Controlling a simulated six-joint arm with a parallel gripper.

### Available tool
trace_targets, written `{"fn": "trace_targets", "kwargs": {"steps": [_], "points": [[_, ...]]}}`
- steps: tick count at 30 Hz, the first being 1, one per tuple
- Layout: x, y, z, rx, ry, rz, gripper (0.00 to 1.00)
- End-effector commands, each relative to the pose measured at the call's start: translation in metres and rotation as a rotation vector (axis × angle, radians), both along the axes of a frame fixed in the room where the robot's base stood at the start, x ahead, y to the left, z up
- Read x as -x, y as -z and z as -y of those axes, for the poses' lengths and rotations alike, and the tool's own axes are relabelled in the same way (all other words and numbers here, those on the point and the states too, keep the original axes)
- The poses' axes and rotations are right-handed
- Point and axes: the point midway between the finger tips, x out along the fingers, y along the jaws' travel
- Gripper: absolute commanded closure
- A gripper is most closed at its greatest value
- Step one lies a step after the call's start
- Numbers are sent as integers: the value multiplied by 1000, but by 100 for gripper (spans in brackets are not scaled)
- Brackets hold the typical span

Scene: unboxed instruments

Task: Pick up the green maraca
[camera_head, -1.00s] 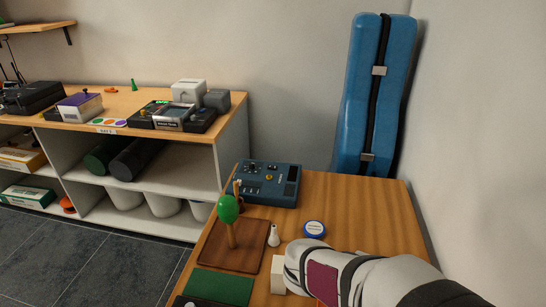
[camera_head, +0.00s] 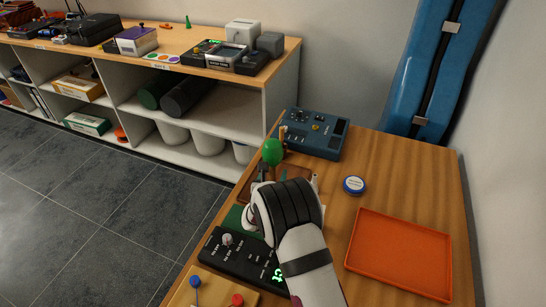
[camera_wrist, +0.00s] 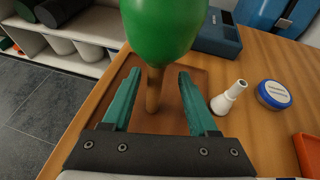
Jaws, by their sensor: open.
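The green maraca (camera_head: 272,151) stands upright with its green head on top and its wooden handle below. In the wrist view its head (camera_wrist: 163,28) fills the top middle, and its brown handle (camera_wrist: 154,90) runs down between my fingers. It stands over a brown wooden tray (camera_wrist: 180,122). My gripper (camera_wrist: 155,95) is open, its two teal fingers on either side of the handle, with gaps on both sides.
A white cone-shaped piece (camera_wrist: 229,97) and a blue round tin (camera_head: 354,185) stand right of the maraca. A blue control box (camera_head: 317,134) is behind it. A black panel (camera_head: 240,258) lies in front. An orange tray (camera_head: 402,252) is at right.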

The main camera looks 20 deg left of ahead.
Motion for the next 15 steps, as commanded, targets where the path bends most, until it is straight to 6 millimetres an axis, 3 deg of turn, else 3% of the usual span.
{"fn": "trace_targets", "kwargs": {"steps": [7, 15], "points": [[-36, 25, -13, -1, 2, 0, 41], [-41, 26, -14, -2, 1, -1, 43]]}}
